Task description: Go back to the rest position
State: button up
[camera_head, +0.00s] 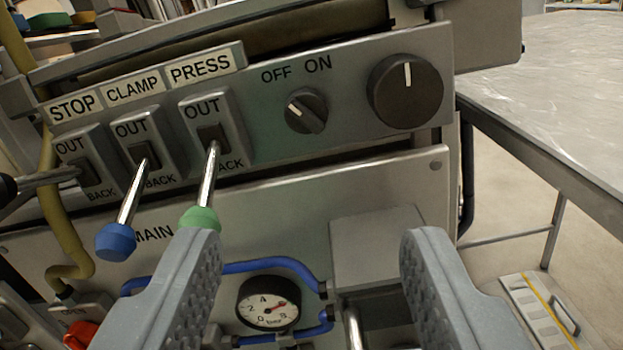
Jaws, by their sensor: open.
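My gripper (308,262) is open in the lower middle of the view, with nothing between its two grey fingers. The left finger's tip lies just below the green knob of the PRESS lever (207,180) in the picture. I cannot tell whether they touch. The CLAMP lever (130,203) with a blue knob and the STOP lever (45,179) with a dark knob stand to the left. The control panel (350,130) also carries an OFF/ON switch (306,110) and a large dark dial (405,90).
A pressure gauge (268,302) with blue hoses sits low behind the fingers, beside a grey box (375,245). A yellow hose (60,225) and a red knob (80,335) are at left.

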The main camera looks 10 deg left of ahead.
jog(key=w+a+r+n+g+h, duration=0.1)
jog(key=w+r+h, duration=0.1)
jog(key=r, duration=0.7)
jog(key=w+a+r+g+h, duration=0.1)
jog(key=r+h, duration=0.1)
jog(key=r, duration=0.7)
jog(key=s+a+r+n+y, duration=0.1)
jog(key=s+a+r+y, duration=0.1)
jog(key=s+a+r, duration=0.6)
jog(key=s+a+r+y, duration=0.1)
jog(key=s+a+r, duration=0.3)
jog(key=a+r, duration=0.7)
notch_tip(320, 180, up, 15)
jog(key=p, duration=1.5)
jog(key=shift+w+d+f, duration=0.2)
jog(key=shift+w+d, duration=0.05)
jog(key=shift+d, duration=0.15)
